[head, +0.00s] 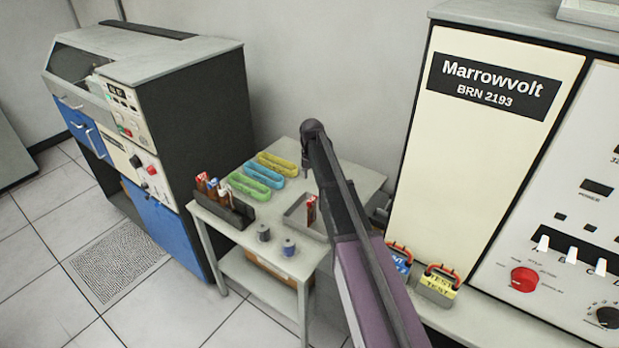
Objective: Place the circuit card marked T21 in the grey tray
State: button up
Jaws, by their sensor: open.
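The grey tray (292,219) sits on the small table, partly hidden behind my arm. A dark brown card with a red and white top (311,209) shows in or at the tray. Several similar brown cards (212,188) with red or white tops stand in a dark rack (241,218) at the table's left front. The markings are too small to read, so I cannot tell which card is T21. My arm crosses the middle of the view, over the table. I cannot make out my gripper's fingers in this view.
Green (249,186), blue (263,175) and yellow (278,164) trays lie behind the rack. Two spools (288,247) stand at the table's front edge. A blue and white machine (150,130) is at left.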

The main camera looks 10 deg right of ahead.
jog(key=shift+r+p, duration=1.05)
jog(key=shift+r, duration=0.3)
jog(key=s+m, duration=2.7)
jog(key=s, duration=0.4)
jog(key=shift+d, duration=0.25)
jog(key=shift+w, duration=0.1)
